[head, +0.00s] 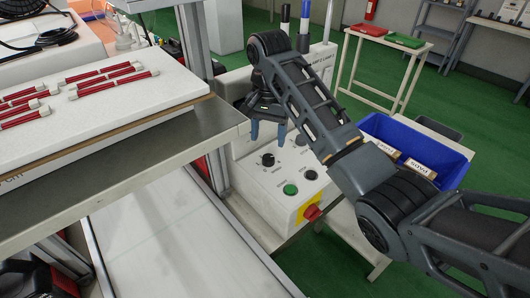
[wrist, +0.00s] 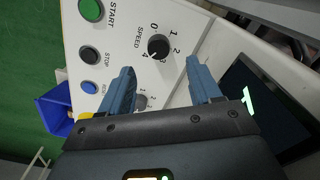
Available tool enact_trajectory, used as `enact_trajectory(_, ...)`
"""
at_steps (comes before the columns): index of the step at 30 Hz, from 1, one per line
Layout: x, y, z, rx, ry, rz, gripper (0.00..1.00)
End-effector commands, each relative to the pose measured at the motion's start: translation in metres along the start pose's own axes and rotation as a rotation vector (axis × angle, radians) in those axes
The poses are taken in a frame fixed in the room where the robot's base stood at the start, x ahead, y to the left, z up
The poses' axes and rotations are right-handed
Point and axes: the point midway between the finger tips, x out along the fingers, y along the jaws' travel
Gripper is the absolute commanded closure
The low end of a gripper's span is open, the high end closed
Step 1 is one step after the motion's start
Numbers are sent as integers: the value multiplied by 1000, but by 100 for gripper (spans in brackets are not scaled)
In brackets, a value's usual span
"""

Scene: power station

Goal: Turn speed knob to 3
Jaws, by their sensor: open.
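The speed knob (wrist: 158,46) is a round black dial on a white panel, labelled SPEED, with numbers 0 to 4 around it. Its small white mark seems to point near the 4. In the head view the knob (head: 268,159) is on the sloped top of the white control box (head: 258,182). My gripper (head: 268,131) is open and empty above the box. In the wrist view the blue fingers of my gripper (wrist: 160,66) are wide apart, with the knob just beyond the fingertips, not between them. I cannot tell the exact height above the panel.
The panel also has a green START button (wrist: 91,10), a black STOP button (wrist: 89,54), a blue button (wrist: 89,87) and a second dial (wrist: 140,101). A red switch (head: 312,212) sticks out in front. A conveyor (head: 170,220) is left; a blue bin (head: 455,165) is right.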

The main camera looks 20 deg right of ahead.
Motion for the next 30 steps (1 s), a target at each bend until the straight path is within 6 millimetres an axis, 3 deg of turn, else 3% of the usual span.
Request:
enact_trajectory(9,44,2,2,0,-5,6,37)
enact_trajectory(15,63,1,1,0,-3,4,37)
enact_trajectory(26,68,1,1,0,-2,3,37)
enact_trajectory(30,68,1,1,-1,-2,3,50)
